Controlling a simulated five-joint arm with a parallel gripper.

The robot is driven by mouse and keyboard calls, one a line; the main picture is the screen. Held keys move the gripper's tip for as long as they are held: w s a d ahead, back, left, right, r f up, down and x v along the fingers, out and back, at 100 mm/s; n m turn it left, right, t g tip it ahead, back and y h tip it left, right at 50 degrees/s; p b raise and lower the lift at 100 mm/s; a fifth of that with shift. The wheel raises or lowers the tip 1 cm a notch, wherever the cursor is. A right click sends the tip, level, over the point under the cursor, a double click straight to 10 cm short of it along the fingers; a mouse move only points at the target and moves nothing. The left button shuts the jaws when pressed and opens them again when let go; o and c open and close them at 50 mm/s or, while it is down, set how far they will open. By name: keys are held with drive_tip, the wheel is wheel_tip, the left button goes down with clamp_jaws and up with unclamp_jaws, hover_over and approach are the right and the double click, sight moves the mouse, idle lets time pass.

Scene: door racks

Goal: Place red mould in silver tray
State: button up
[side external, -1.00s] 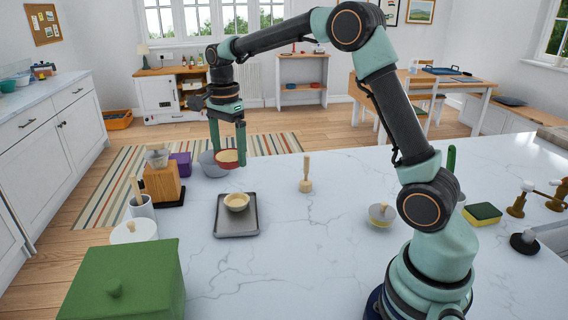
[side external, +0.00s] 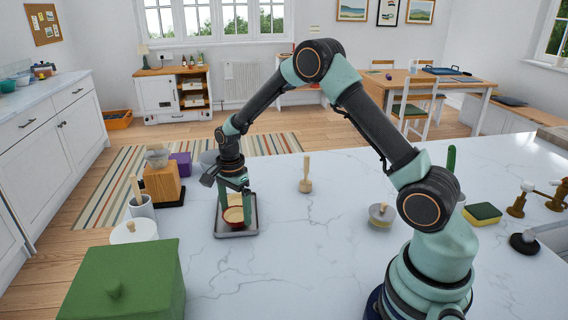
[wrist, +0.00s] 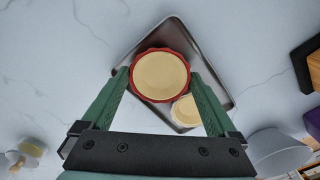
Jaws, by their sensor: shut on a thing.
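The red mould (side external: 233,222), a fluted red dish with a cream inside, is at the silver tray (side external: 224,235) in the side view. In the wrist view the red mould (wrist: 160,75) sits between my fingertips, overlapping the tray (wrist: 127,52). My gripper (side external: 236,207) points down, shut on the red mould; it also shows in the wrist view (wrist: 160,76). A smaller cream mould (wrist: 186,111) lies in the tray, close beside the red one and partly hidden by it. I cannot tell whether the red mould touches the tray floor.
A wooden pestle (side external: 305,176) stands to the right. A green box (side external: 125,281) is front left.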

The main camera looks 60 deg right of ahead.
drive_tip(key=shift+f, duration=0.55)
drive_tip(key=shift+f, duration=0.15)
drive_tip(key=o, duration=1.2)
